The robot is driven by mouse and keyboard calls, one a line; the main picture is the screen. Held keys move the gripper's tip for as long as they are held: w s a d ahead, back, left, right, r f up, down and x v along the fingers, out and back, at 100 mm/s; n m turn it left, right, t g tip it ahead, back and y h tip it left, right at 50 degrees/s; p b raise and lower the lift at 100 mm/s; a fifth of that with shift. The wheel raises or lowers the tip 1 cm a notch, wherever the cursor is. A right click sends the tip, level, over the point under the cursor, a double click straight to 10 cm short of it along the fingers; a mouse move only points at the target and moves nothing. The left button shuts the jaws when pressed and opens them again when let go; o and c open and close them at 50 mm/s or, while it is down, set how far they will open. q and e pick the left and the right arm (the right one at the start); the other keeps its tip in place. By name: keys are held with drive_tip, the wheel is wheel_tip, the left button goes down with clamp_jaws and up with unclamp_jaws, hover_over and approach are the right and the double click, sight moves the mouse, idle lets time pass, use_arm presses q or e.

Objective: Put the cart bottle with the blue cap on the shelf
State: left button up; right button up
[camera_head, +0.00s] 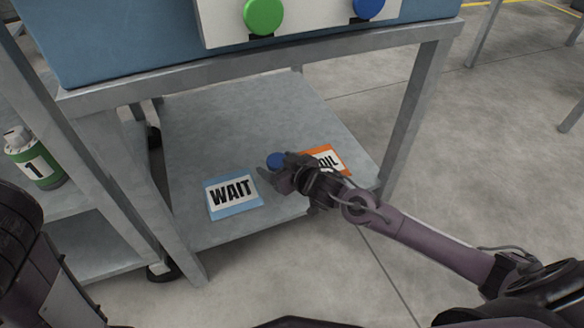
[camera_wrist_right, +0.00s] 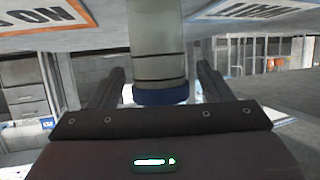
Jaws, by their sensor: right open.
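My left gripper is not in view.
A green bottle marked 1 (camera_head: 36,165) stands on the cart (camera_head: 75,203) at left. Table legs (camera_head: 408,120) frame the shelf; the tabletop overhangs it.

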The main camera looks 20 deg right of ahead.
drive_tip(key=p+v, duration=0.5)
drive_tip(key=v, duration=0.5)
drive_tip(key=shift+s+r, duration=0.15)
drive_tip(key=shift+r, duration=0.05)
